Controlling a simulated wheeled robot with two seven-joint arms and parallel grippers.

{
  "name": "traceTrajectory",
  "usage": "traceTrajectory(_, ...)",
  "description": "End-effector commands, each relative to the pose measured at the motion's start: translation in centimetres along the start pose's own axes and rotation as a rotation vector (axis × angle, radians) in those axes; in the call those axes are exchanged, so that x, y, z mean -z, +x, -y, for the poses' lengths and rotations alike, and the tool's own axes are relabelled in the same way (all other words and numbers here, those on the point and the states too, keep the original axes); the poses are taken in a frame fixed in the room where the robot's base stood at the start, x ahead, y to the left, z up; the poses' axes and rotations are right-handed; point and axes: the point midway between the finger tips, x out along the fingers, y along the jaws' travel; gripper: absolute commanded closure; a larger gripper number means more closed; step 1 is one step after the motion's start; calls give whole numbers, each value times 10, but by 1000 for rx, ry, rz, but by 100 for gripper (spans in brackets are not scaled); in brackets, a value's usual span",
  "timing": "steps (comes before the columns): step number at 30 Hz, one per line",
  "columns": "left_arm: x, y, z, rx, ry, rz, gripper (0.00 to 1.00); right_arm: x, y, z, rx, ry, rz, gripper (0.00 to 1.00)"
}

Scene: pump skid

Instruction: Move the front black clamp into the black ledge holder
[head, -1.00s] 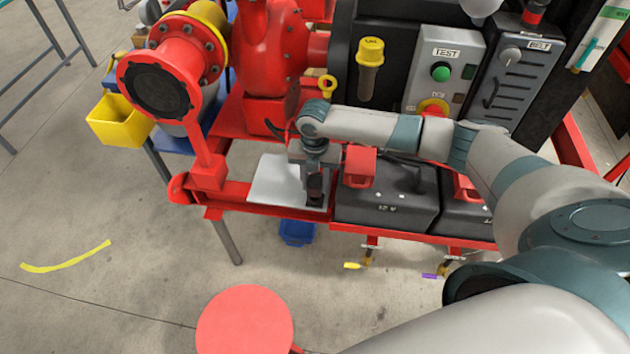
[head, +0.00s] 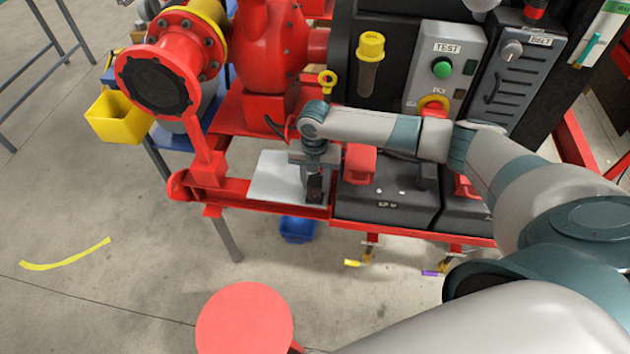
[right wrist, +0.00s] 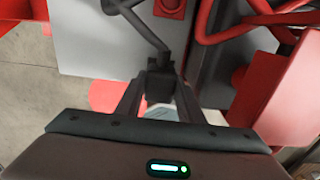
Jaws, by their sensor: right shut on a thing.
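My right gripper (head: 314,186) points down over the right end of the pale plate (head: 268,178) on the red skid's front. It is shut on the black clamp (right wrist: 159,82), which shows between the two fingers in the right wrist view, with dark bars reaching up and away from it. In the head view the clamp is mostly hidden by the gripper and blends with its dark fingers. I cannot make out the black ledge holder for certain in either view. My left gripper is not in view.
Dark boxes (head: 385,205) with red parts on top stand just right of the gripper. A red flanged pipe (head: 158,82) and a yellow bin (head: 118,117) are at left. A blue bin (head: 297,229) is below the skid. Red hoses (right wrist: 270,22) run close by in the wrist view.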

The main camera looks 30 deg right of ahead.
Motion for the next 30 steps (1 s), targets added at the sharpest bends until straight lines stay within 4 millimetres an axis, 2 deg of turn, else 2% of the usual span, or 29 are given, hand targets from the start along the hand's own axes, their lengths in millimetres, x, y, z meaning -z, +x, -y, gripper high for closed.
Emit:
traceTrajectory(23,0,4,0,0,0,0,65,0,9,0,-1,-1,0,96)
traceTrajectory(24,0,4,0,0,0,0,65,0,9,0,-1,-1,0,56)
traceTrajectory(26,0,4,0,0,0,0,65,0,9,0,-1,-1,0,44)
traceTrajectory(30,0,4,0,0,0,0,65,0,9,0,-1,0,0,44)
